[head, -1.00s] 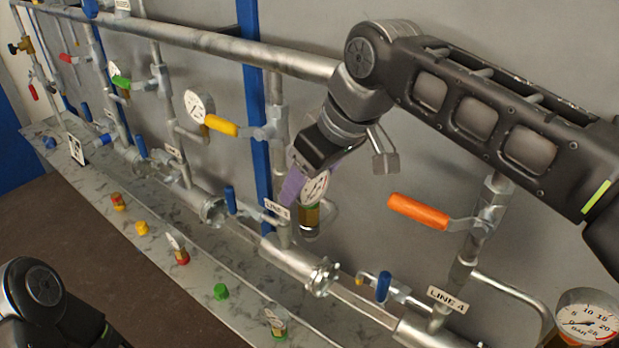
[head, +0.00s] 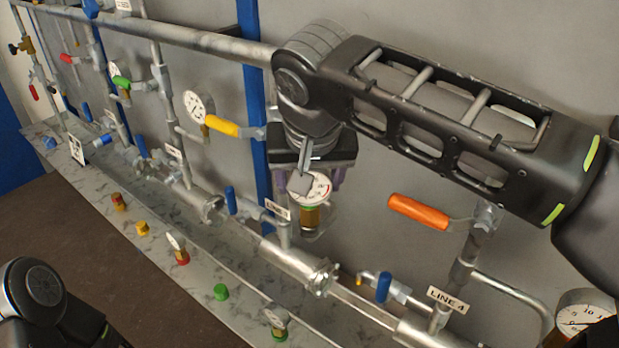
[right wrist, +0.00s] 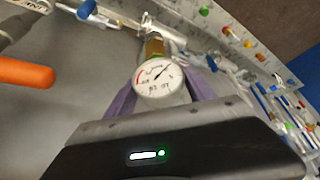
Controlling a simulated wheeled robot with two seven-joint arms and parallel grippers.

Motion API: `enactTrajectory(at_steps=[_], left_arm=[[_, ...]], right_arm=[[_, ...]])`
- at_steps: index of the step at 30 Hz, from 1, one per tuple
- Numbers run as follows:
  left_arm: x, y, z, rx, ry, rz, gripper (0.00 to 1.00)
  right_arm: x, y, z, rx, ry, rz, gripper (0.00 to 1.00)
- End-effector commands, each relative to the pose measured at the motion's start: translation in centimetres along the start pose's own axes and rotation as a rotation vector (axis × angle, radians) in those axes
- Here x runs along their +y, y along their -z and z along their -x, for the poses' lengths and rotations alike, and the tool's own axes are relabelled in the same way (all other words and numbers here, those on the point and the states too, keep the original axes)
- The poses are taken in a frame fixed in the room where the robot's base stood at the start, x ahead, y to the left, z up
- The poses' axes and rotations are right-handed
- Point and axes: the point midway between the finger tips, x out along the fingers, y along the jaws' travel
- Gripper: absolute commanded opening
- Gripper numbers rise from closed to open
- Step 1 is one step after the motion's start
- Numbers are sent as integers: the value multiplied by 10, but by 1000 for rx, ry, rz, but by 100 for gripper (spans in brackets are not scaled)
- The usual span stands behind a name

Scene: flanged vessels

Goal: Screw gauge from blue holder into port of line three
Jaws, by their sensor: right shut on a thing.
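My right gripper (head: 308,188), with purple fingers, is shut on a gauge (head: 311,188) with a white round dial, a green band and a brass body. The gauge is upright at line three, just right of the LINE 3 label (head: 277,209). Its lower end meets or hangs just over the pipe fitting there; I cannot tell how it is seated. In the right wrist view the gauge dial (right wrist: 158,82) lies between the purple fingers, with the brass body beyond. A small blue piece (head: 48,142) is on the far left of the ledge; I cannot tell if it is the holder. My left gripper is out of view.
An orange valve handle (head: 418,212) is right of the gripper and a yellow handle (head: 222,126) is left of it. A gauge on a red base (head: 181,257) and one on a green base (head: 277,325) stand on the ledge. Line four's gauge (head: 583,316) is at lower right.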

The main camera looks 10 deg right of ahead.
Motion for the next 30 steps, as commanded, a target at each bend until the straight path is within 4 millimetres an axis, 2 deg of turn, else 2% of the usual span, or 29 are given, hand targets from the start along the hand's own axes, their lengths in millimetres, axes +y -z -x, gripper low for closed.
enactTrajectory(at_steps=[3,4,12,23,29,30], left_arm=[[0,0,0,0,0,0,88],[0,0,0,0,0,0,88],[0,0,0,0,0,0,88],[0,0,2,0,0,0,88],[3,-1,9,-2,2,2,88],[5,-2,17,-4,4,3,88]], right_arm=[[0,2,2,7,3,-2,7],[0,2,2,7,3,-2,65],[0,1,1,3,2,0,87],[0,1,4,0,2,1,88],[-1,2,30,3,5,2,88],[0,3,40,3,4,2,88]])
